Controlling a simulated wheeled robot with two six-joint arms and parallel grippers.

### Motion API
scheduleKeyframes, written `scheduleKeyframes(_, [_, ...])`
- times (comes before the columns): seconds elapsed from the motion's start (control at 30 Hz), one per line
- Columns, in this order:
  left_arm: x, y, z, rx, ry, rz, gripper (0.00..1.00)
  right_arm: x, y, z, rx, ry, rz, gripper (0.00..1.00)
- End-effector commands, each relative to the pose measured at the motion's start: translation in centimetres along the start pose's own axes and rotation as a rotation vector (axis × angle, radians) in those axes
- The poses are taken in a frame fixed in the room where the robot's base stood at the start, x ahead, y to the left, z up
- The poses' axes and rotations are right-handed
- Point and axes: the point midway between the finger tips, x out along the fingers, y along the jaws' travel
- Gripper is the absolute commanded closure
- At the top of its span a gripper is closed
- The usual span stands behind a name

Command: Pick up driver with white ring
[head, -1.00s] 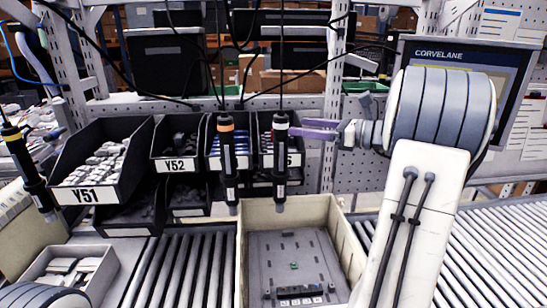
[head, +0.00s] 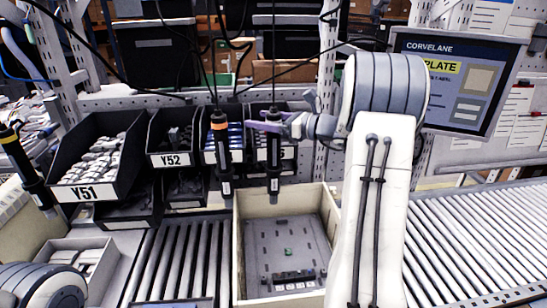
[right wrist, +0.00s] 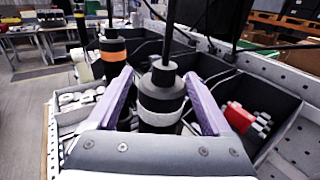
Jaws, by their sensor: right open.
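My right gripper (head: 266,126) comes in from the right at the upper part of this driver. Its purple fingers are open, one on each side of the driver, in the right wrist view (right wrist: 158,82). I see no clear grip on it. My left gripper is out of view.
An orange-ringed driver (head: 221,155) hangs close to the left. A yellow-ringed driver (head: 22,165) hangs at far left. The beige crate (head: 240,240) on the rollers holds a grey plate. Black bins (head: 75,150) stand behind; the monitor (head: 460,80) is at right.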

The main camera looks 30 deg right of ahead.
Motion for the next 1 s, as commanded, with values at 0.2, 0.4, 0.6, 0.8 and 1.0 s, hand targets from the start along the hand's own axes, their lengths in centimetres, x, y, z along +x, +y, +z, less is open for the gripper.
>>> scheduleKeyframes(0.2, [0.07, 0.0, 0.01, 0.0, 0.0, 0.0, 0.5, -0.06, -0.02, -0.03, -0.001, 0.0, 0.0, 0.54])
scheduleKeyframes(0.4, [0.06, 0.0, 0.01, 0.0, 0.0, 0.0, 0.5, -0.08, -0.02, -0.02, -0.001, 0.0, 0.0, 1.0])
scheduleKeyframes(0.6, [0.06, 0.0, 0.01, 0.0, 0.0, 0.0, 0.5, -0.09, -0.02, -0.02, -0.001, 0.0, 0.0, 1.0])
scheduleKeyframes(0.8, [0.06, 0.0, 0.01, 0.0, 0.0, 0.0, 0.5, -0.09, -0.02, -0.02, -0.001, 0.0, 0.0, 1.0])
scheduleKeyframes(1.0, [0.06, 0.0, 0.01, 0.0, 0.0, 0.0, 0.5, -0.09, -0.02, -0.01, -0.001, 0.0, 0.0, 1.0])
